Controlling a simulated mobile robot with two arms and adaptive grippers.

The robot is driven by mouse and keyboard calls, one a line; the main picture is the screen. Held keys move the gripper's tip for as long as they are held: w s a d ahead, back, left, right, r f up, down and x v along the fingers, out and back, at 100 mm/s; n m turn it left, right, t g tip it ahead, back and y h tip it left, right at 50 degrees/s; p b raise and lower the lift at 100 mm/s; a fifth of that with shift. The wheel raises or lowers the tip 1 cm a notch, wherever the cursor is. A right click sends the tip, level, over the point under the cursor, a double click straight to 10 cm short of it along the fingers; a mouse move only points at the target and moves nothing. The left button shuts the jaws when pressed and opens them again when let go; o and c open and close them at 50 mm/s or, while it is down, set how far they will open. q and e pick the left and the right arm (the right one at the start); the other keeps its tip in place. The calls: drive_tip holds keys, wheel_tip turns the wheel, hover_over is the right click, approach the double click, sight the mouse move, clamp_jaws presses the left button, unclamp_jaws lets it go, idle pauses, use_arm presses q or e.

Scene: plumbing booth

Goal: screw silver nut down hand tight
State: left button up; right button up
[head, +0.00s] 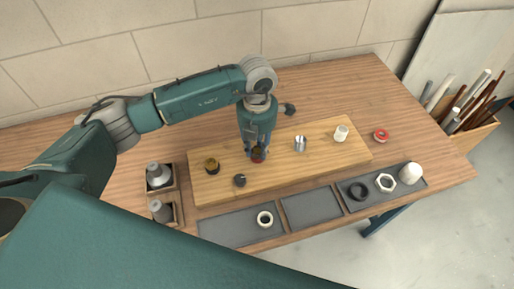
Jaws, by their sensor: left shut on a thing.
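My left gripper (258,150) points straight down over the wooden board (225,190), with its fingers closed around a small dark brownish fitting (258,156) that has red at its foot. The fingers hide most of this fitting, and I cannot tell whether a nut is on it. A silver cylindrical piece (300,144) stands on the board just right of the gripper. A pale silver hex nut (385,183) lies in the right tray. My right gripper is not in view.
On the board are a brass-and-black fitting (212,166), a dark knob-like piece (240,181) and a white fitting (341,133). A red ring (381,135) lies on the table. Trays (311,209) line the front edge; wooden boxes (176,190) stand at left.

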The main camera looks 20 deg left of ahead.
use_arm(q)
drive_tip(key=shift+f+m+b, duration=0.1)
drive_tip(key=shift+m+b, duration=2.25)
drive_tip(key=shift+m, duration=0.45)
drive_tip(key=shift+m+b, duration=0.35)
drive_tip(key=shift+m, duration=0.05)
drive_tip(key=shift+f+m+b, duration=0.1)
drive_tip(key=shift+m+b, duration=2.25)
drive_tip(key=shift+m, duration=0.45)
drive_tip(key=o, duration=2)
